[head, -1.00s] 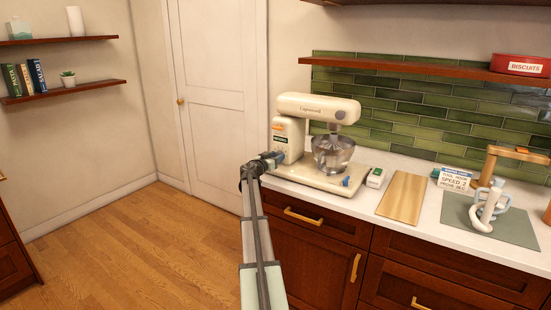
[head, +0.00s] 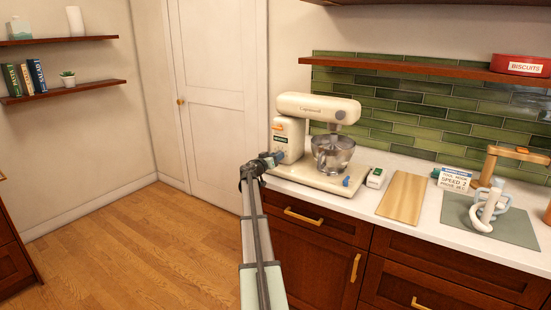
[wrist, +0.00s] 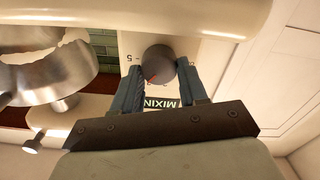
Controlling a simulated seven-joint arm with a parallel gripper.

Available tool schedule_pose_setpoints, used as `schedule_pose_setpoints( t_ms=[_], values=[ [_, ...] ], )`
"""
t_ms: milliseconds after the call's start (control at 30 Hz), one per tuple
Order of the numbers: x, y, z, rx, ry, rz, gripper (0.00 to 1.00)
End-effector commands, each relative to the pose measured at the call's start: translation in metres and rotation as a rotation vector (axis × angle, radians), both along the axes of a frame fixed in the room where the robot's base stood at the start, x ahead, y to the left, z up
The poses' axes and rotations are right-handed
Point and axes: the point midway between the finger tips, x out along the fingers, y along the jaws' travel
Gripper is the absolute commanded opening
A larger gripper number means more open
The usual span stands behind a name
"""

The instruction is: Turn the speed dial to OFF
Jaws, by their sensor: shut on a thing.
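A cream stand mixer (head: 318,104) stands on the counter with a steel bowl (head: 333,153) under its head. In the wrist view the speed dial (wrist: 158,62) is a round grey knob with a red pointer line towards its lower left. A "5" mark shows left of it, and an upside-down MIXING label (wrist: 160,103) sits below it, partly hidden. My gripper (wrist: 162,72) is shut on the dial, with one blue-grey finger on each side. In the head view my gripper (head: 277,158) is at the left side of the mixer's column, and the dial cannot be made out.
A white door (head: 220,90) stands behind left. In the wrist view the steel bowl (wrist: 60,80) is close on the left.

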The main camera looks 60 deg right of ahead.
Motion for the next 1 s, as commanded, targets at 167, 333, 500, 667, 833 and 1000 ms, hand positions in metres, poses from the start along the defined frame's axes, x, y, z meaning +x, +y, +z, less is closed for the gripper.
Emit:
schedule_pose_setpoints(
  t_ms=[167,333,500,667,833,1000],
  values=[
    [0.0007,0.0003,-0.0004,0.000,0.168,0.000,0.12],
    [0.0012,0.0002,-0.0008,0.000,0.329,0.000,0.12],
    [0.0018,0.0003,-0.0011,0.000,0.491,0.000,0.12],
    [0.0022,0.0003,-0.0016,0.000,0.643,0.000,0.12],
    [0.0025,0.0003,-0.0022,0.000,0.804,0.000,0.12],
    [0.0028,0.0004,-0.0028,0.000,0.965,0.000,0.12]
  ],
)
